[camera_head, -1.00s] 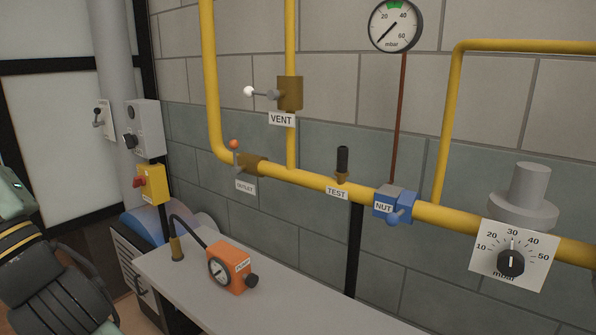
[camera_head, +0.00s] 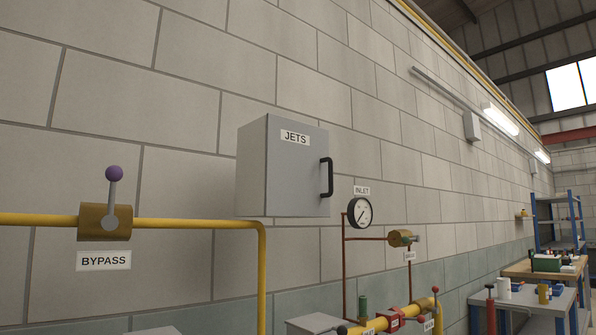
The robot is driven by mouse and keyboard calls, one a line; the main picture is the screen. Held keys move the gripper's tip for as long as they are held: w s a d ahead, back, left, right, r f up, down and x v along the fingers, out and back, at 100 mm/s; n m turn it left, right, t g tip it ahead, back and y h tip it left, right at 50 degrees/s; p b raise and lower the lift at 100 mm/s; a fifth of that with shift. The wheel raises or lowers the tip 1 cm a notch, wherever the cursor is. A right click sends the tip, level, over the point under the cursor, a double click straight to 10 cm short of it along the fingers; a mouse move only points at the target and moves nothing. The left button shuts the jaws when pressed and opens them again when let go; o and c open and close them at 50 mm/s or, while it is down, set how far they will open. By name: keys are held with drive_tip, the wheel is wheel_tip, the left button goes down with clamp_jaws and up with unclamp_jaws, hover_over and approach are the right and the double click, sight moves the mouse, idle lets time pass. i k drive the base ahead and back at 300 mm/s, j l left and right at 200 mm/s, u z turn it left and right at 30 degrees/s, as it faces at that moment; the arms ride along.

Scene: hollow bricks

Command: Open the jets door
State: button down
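The jets cabinet is a grey box on the block wall, in the middle of the head view. Its door (camera_head: 298,172) carries a white JETS label (camera_head: 295,137) near the top. A black handle (camera_head: 327,178) stands upright on the door's right side. The door looks shut, flush with the box. My gripper is not in view.
A yellow pipe with the BYPASS valve (camera_head: 104,222) runs left of and below the cabinet. The INLET gauge (camera_head: 360,212) and a brass valve (camera_head: 402,238) are just right of it. Red and yellow pipework is below. Benches (camera_head: 530,300) and blue shelving (camera_head: 560,222) stand far right.

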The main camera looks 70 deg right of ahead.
sight(299, 165)
drive_tip(key=z, duration=0.4)
drive_tip(key=k+j+z, duration=0.1)
drive_tip(key=z, duration=0.75)
drive_tip(key=k+z, duration=0.1)
drive_tip(key=z, duration=0.35)
drive_tip(key=k+z, duration=0.1)
drive_tip(key=z, duration=0.3)
